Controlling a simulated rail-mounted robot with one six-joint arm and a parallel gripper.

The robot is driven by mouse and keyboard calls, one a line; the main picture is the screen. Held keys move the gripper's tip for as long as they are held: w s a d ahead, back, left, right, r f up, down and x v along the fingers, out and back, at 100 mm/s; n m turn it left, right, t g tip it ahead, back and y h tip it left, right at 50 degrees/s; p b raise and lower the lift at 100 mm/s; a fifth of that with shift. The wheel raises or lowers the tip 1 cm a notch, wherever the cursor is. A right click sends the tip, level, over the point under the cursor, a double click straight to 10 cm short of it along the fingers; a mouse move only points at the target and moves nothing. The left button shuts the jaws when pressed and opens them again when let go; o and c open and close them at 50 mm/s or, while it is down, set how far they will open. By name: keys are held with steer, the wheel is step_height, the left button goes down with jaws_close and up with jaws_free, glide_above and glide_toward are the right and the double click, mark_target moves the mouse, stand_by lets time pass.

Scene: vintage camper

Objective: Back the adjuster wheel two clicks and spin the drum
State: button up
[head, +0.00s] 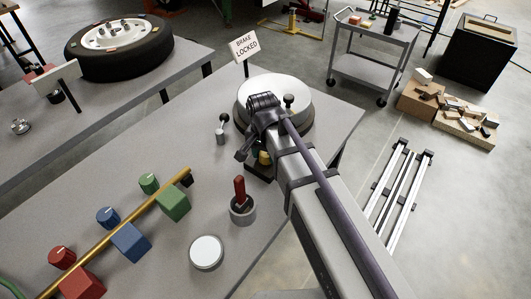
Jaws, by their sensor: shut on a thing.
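The drum (299,93) is a pale round disc on the grey bench, with a dark knob (288,100) on top. My arm reaches in from the lower right and covers the drum's front left. My gripper (257,154) points down at the drum's near side. It is shut on a small yellow part (264,158), which may be the adjuster wheel; the contact is mostly hidden. I cannot make out any wheel teeth or clicks.
A "BRAKE LOCKED" sign (243,46) stands behind the drum. A red-handled tool sits in a grey cup (243,210), near a white-topped round container (206,252). A brass rail (115,232) with coloured blocks lies left. A small lever (222,130) stands left of the drum.

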steer(key=shift+n, duration=0.3)
steer(key=n, duration=1.1)
steer(key=shift+d+t, duration=0.1)
steer(key=shift+t, duration=0.2)
stand_by(0.3)
steer(key=o, duration=0.9)
steer(key=shift+r, duration=0.1)
